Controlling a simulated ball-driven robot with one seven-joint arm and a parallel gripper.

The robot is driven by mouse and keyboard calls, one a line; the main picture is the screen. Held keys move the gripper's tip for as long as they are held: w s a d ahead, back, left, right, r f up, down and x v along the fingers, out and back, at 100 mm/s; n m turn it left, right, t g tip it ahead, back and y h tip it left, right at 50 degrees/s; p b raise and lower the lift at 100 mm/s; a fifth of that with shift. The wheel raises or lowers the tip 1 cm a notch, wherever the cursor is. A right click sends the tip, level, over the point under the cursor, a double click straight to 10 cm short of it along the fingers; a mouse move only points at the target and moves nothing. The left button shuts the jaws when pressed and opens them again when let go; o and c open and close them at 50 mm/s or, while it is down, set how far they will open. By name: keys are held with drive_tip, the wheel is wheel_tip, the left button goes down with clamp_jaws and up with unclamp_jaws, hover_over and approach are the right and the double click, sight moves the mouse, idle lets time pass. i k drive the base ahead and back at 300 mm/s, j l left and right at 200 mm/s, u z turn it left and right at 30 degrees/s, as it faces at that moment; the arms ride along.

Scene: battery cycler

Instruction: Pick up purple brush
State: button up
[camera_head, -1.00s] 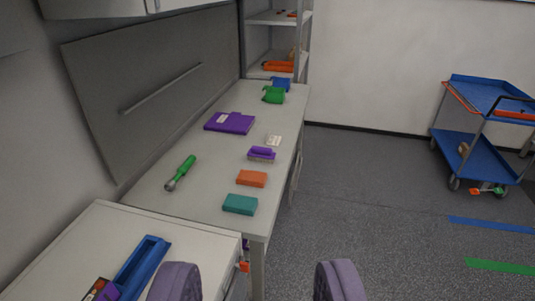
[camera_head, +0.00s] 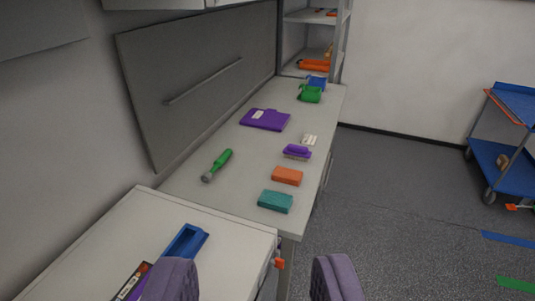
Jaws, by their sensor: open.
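The purple brush (camera_head: 297,152) lies on the long grey bench (camera_head: 240,178), near its right edge. It has a purple top and a paler underside that looks like bristles. It sits between a small white item (camera_head: 309,140) behind it and an orange block (camera_head: 287,176) in front. My gripper (camera_head: 256,280) shows at the bottom of the view as two purple padded fingers, wide apart with nothing between them. It is well short of the brush, at the near end of the bench.
A teal block (camera_head: 275,201), a green-handled tool (camera_head: 217,165) and a purple folder (camera_head: 265,119) lie on the bench. A nearer white cabinet top (camera_head: 130,240) holds a blue tray (camera_head: 187,243). A blue cart (camera_head: 503,165) stands right. The floor between is clear.

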sight(294, 152)
drive_tip(key=i+l+u, duration=0.1)
drive_tip(key=u, duration=0.3)
drive_tip(key=i+l+u, duration=0.1)
drive_tip(key=u, duration=0.25)
drive_tip(key=l+u, duration=0.15)
drive_tip(key=u, duration=0.25)
drive_tip(key=i+l+u, duration=0.1)
drive_tip(key=u, duration=0.3)
drive_tip(key=l+u, duration=0.2)
drive_tip(key=l, duration=0.35)
drive_tip(key=l+u, duration=0.2)
drive_tip(key=l, duration=0.35)
drive_tip(key=l+u, duration=0.2)
drive_tip(key=l, duration=0.35)
drive_tip(key=l+u, duration=0.15)
drive_tip(key=l, duration=0.35)
drive_tip(key=k+l+u, duration=0.2)
drive_tip(key=l, duration=0.3)
drive_tip(key=l+u, duration=0.2)
drive_tip(key=l, duration=1.3)
drive_tip(key=k+l, duration=0.1)
drive_tip(key=l, duration=0.85)
